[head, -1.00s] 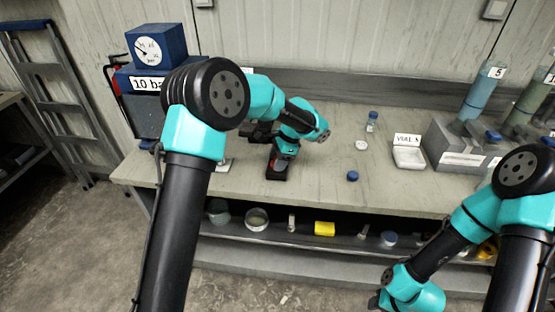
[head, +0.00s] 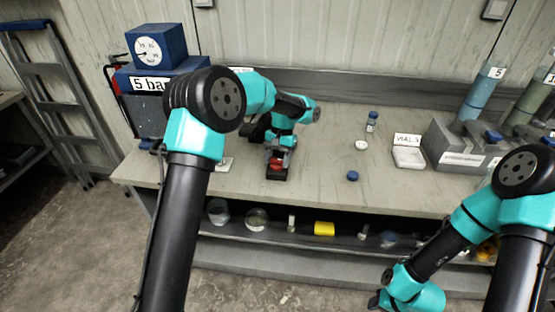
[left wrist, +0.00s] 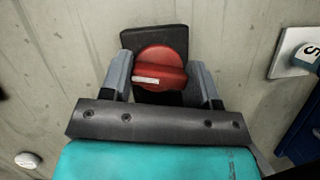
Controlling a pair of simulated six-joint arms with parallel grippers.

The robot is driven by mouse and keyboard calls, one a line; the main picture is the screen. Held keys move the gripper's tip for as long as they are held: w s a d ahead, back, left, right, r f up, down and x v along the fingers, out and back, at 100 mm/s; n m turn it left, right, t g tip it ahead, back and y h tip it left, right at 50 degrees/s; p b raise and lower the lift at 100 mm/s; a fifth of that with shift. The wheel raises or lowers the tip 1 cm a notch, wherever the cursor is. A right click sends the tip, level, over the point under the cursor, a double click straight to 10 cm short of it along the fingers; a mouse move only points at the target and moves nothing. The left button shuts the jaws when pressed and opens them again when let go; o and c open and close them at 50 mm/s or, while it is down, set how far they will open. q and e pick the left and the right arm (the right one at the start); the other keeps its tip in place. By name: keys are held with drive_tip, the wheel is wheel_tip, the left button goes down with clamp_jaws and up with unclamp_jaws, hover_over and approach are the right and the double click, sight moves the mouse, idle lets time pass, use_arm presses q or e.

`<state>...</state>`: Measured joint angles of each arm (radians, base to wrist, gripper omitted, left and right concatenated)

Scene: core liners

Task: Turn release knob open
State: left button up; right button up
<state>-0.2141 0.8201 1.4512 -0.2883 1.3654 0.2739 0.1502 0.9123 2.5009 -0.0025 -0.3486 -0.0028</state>
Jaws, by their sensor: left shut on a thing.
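The release knob (left wrist: 160,65) is a red round knob with a raised grip bar and a pale mark. It sits on a dark plate (left wrist: 153,38) on the bench. In the head view the red knob (head: 276,163) shows on its dark block (head: 277,175) near the bench's front edge. My left gripper (left wrist: 161,80) is shut on the knob, one finger on each side of it.
A blue cap (head: 352,176), white cap (head: 361,145), small vial (head: 372,122) and white tray (head: 409,157) sit to the right. The bench middle is clear.

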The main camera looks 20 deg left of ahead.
use_arm(q)
drive_tip(key=shift+n+h, duration=0.5)
drive_tip(key=shift+n, duration=0.9)
drive_tip(key=o, duration=0.9)
drive_tip(key=v, duration=1.7)
drive_tip(key=shift+a+r, duration=0.15)
drive_tip(key=shift+r, duration=0.1)
drive_tip(key=shift+a, duration=0.1)
